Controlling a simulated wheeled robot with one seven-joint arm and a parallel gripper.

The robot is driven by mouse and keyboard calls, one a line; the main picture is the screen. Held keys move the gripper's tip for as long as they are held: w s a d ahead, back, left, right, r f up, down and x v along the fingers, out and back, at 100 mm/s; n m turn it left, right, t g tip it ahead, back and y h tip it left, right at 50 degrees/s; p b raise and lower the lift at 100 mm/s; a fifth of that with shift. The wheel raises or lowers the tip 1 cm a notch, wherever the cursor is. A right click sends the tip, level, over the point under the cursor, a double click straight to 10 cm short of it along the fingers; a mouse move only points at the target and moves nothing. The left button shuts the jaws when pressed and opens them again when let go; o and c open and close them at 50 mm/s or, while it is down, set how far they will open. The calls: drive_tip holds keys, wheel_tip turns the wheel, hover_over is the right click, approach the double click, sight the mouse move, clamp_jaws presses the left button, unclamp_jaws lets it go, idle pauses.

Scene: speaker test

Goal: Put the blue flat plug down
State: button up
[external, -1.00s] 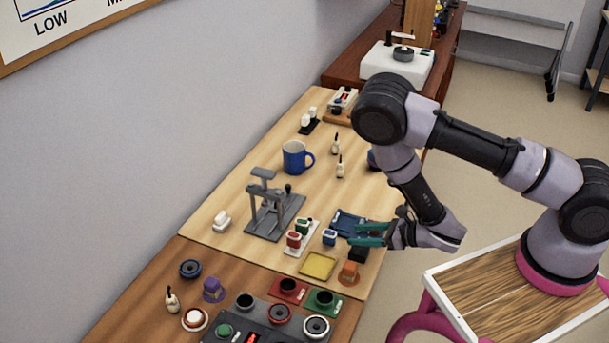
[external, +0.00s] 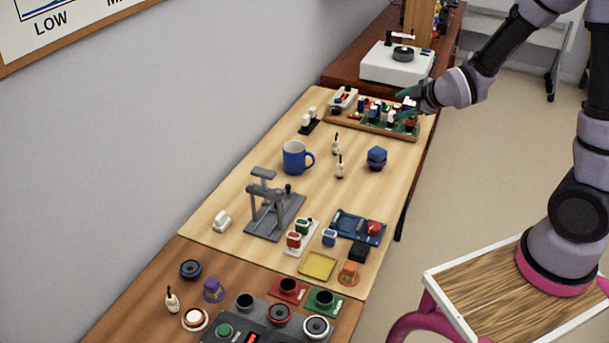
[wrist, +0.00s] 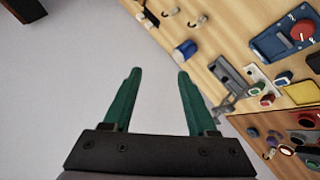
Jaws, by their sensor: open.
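The blue flat plug (external: 329,237) appears to be the small blue block lying on the light wooden table, between the red and green plugs and the blue tray. It also shows small in the wrist view (wrist: 283,79). My gripper (external: 404,104) is far from it, at the back right of the table by the green board. In the wrist view my gripper (wrist: 158,74) has its two teal fingers spread apart with nothing between them.
The green board (external: 404,127) with several small parts is close to my gripper. A blue mug (external: 295,158), a grey press (external: 272,218), a blue tray (external: 369,225) and a yellow pad (external: 317,266) stand on the table. The middle right of the table is fairly clear.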

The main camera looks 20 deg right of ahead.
drive_tip(key=s+d+r+m+g, duration=0.2)
drive_tip(key=s+d+r+m, duration=0.5)
drive_tip(key=s+r+m, duration=0.7)
drive_tip(key=s, duration=0.3)
drive_tip(key=s+d+r+m+g, duration=0.1)
drive_tip(key=s+r+m, duration=0.2)
drive_tip(key=s, duration=0.4)
drive_tip(key=shift+s+d+m, duration=0.2)
drive_tip(key=shift+d+m, duration=0.1)
drive_tip(key=shift+m, duration=0.2)
